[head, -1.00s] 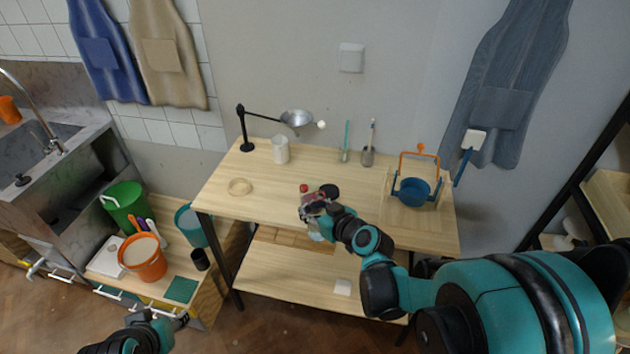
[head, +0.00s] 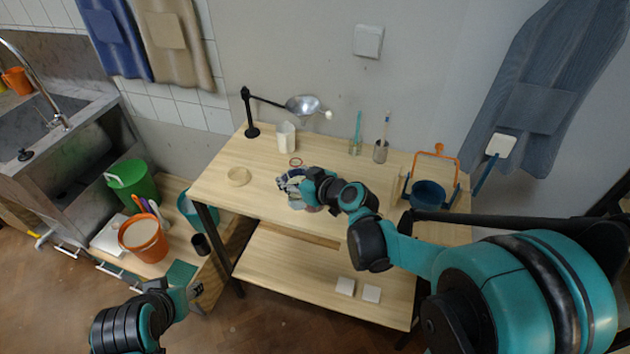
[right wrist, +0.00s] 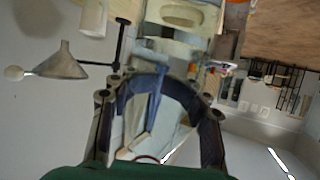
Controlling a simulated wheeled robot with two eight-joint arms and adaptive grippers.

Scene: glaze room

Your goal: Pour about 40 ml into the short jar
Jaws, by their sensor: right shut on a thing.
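My right gripper (head: 287,184) is over the middle of the worktable in the head view, shut on a see-through vessel. In the right wrist view the clear vessel (right wrist: 150,125) is between the two dark fingers; its contents and level cannot be made out. A small reddish ring (head: 295,162) shows just behind the gripper; I cannot tell whether it is a jar's rim. A pale cylindrical cup (head: 286,137) stands upright further back. I cannot tell which thing is the short jar; the arm may hide it. My left gripper (head: 196,290) is low at the left, its fingers unclear.
The worktable (head: 240,155) holds a lamp (head: 302,105), a pale wooden ring (head: 238,177), tool holders (head: 380,152) and a blue pot (head: 428,193) at right. An orange bucket (head: 142,238) stands on the low bench at left. The table's left front is clear.

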